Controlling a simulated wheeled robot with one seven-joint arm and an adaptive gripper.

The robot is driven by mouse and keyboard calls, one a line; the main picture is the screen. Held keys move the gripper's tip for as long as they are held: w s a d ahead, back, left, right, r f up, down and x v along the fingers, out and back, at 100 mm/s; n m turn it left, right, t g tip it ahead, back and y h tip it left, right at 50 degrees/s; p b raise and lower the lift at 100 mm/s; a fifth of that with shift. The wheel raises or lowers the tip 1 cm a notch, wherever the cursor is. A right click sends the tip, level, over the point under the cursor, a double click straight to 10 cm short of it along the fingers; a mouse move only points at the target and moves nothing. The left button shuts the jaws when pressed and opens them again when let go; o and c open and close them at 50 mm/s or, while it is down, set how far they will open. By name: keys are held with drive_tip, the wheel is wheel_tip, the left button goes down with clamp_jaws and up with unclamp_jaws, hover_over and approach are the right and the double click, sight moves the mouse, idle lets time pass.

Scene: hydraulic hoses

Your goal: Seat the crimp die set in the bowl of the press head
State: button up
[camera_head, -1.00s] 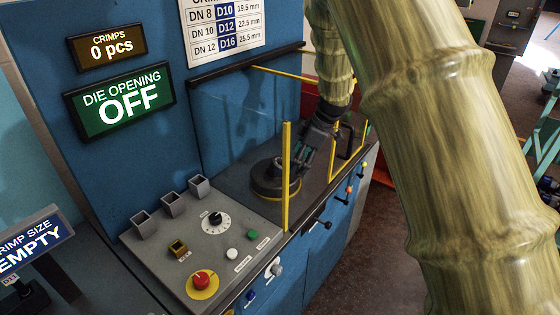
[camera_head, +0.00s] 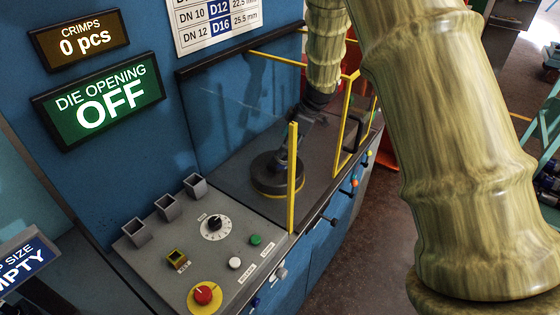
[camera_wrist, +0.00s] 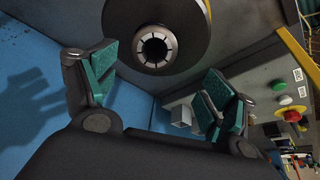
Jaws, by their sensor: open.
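The press head (camera_head: 279,182) is a low black round body with a yellow band on the bench behind the guard frame. In the wrist view the press head (camera_wrist: 189,14) fills the top, with a silver segmented ring (camera_wrist: 156,47) around a dark hole at its centre. The ring looks like the crimp die set, lying inside the head; how deep it sits I cannot tell. My gripper (camera_wrist: 160,88) is open, its teal-padded fingers wide apart with nothing between them. In the head view my gripper (camera_head: 288,150) is dark and small, right over the press head.
Yellow guard bars (camera_head: 293,178) and a clear panel stand around the head. The control panel (camera_head: 150,258) has a red stop button (camera_head: 203,295), a dial (camera_head: 214,225) and several grey square holders (camera_head: 167,207). Signs read "DIE OPENING OFF" (camera_head: 110,100) and "0 pcs" (camera_head: 80,41).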

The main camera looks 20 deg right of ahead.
drive_tip(key=w+f, duration=0.1)
drive_tip(key=w+a+f+p, duration=0.1)
drive_tip(key=f, duration=0.1)
drive_tip(key=shift+w, duration=0.1)
drive_tip(key=shift+s+f+p, duration=0.2)
drive_tip(key=shift+f+p, duration=0.3)
drive_tip(key=shift+x, duration=0.9)
drive_tip(key=shift+w+a+f+p, duration=0.2)
drive_tip(key=shift+w+f+p, duration=0.05)
drive_tip(key=shift+f+p, duration=0.1)
drive_tip(key=shift+s+r, duration=0.1)
drive_tip(key=shift+s, duration=0.1)
drive_tip(key=shift+w, duration=0.1)
drive_tip(key=c, duration=1.8)
drive_tip(key=shift+o, duration=0.2)
